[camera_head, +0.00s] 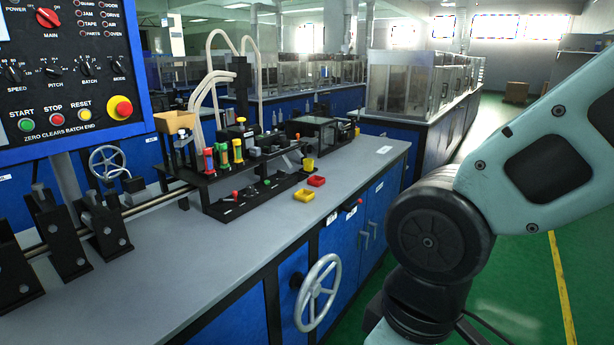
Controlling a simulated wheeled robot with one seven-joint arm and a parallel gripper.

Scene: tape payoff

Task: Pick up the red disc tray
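A small red tray (316,181), which looks like the red disc tray, lies on the grey worktop, near its front edge. Its contents are too small to make out. A similar yellow tray (304,195) lies just in front and to the left of it, very close; I cannot tell whether they touch. My arm's links fill the right side of the view, to the right of the bench. My gripper is outside the view, so its state is hidden.
Black tape machinery (240,160) with coloured parts stands behind and left of the trays. A handwheel (318,292) juts from the blue cabinet front. A control panel (70,75) rises at left. The worktop right of the trays is clear.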

